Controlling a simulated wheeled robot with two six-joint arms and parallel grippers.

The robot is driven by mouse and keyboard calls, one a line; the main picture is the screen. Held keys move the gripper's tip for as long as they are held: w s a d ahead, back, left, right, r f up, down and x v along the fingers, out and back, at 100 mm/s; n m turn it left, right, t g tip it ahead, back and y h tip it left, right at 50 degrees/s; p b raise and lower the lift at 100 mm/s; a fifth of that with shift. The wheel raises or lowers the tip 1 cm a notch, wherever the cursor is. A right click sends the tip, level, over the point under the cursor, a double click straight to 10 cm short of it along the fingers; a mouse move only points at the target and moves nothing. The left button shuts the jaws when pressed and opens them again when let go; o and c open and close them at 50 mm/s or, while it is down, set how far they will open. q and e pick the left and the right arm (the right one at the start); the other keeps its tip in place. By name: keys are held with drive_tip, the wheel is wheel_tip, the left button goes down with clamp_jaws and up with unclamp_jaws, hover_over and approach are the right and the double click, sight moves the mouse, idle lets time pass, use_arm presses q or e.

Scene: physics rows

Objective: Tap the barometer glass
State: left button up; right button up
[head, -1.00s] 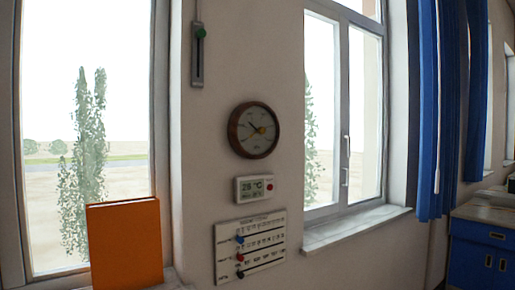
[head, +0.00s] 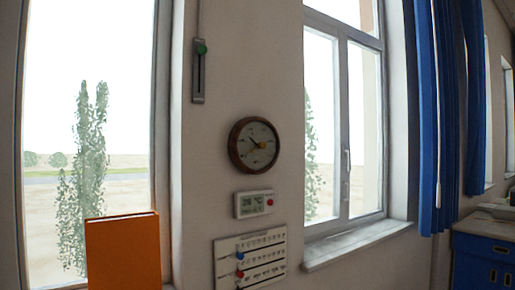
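The barometer (head: 254,145) is a round dial with a brown wooden rim, hanging on the wall between two windows, near the middle of the head view. Nothing touches or covers the glass. Neither of my grippers shows in the head view.
Below the barometer are a white digital thermometer (head: 254,203) and a white slider board (head: 250,262). A green-knobbed slider (head: 199,72) is up left. An orange box or binder (head: 124,252) stands at lower left. Blue curtains (head: 447,110) and a blue cabinet (head: 482,262) are right.

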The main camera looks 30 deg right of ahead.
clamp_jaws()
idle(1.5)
